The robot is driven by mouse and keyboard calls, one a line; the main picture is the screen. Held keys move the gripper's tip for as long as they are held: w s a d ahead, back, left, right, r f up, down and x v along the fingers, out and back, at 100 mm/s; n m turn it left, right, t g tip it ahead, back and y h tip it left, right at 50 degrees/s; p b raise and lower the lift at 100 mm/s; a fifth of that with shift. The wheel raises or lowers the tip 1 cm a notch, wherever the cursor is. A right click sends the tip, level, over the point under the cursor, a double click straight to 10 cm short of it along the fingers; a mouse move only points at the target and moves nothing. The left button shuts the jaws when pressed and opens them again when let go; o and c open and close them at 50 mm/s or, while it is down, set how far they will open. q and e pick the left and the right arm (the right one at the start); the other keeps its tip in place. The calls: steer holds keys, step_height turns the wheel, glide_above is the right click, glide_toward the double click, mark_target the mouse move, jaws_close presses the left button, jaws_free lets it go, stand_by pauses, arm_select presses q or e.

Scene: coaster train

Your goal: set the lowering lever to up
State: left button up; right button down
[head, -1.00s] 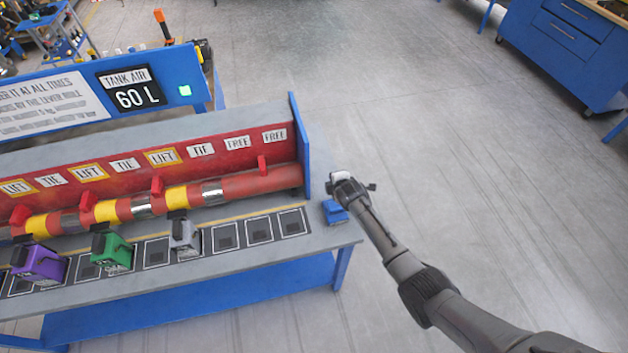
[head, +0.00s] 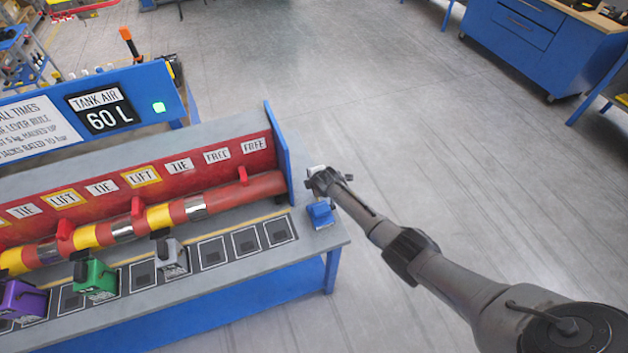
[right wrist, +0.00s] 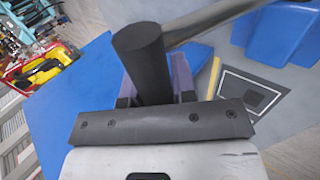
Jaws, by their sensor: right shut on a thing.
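The lever shows in the right wrist view as a thick black cylindrical grip (right wrist: 143,62) on a grey metal rod (right wrist: 212,22) that runs to the upper right. My right gripper (head: 322,178) is shut on the grip, just beyond the bench's right end panel. In the right wrist view, its jaws (right wrist: 157,88) are partly hidden behind the dark wrist plate. A blue housing (head: 320,214) sits at the bench's right end, just below the gripper in the head view. The gripper hides the lever in the head view, so its exact angle is unclear. My left gripper is not in view.
The blue-framed bench (head: 180,293) carries a red and yellow pipe (head: 160,217) with red levers under LIFT, TIE and FREE labels. Purple, green (head: 95,277) and grey (head: 172,257) blocks stand along its front. A blue end panel (head: 279,150) is close to the gripper.

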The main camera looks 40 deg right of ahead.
steer(key=shift+s+f, duration=0.1)
steer(key=shift+f, duration=0.1)
steer(key=c, duration=1)
jaws_free()
steer(key=shift+o, duration=0.3)
steer(key=shift+r, duration=0.1)
steer(key=shift+s+a+r+p, duration=0.15)
steer(key=shift+s+r+p, duration=0.2)
steer(key=shift+r, duration=0.25)
steer(key=p+v, duration=0.2)
steer(key=v, duration=1)
steer(key=shift+s+r, duration=0.1)
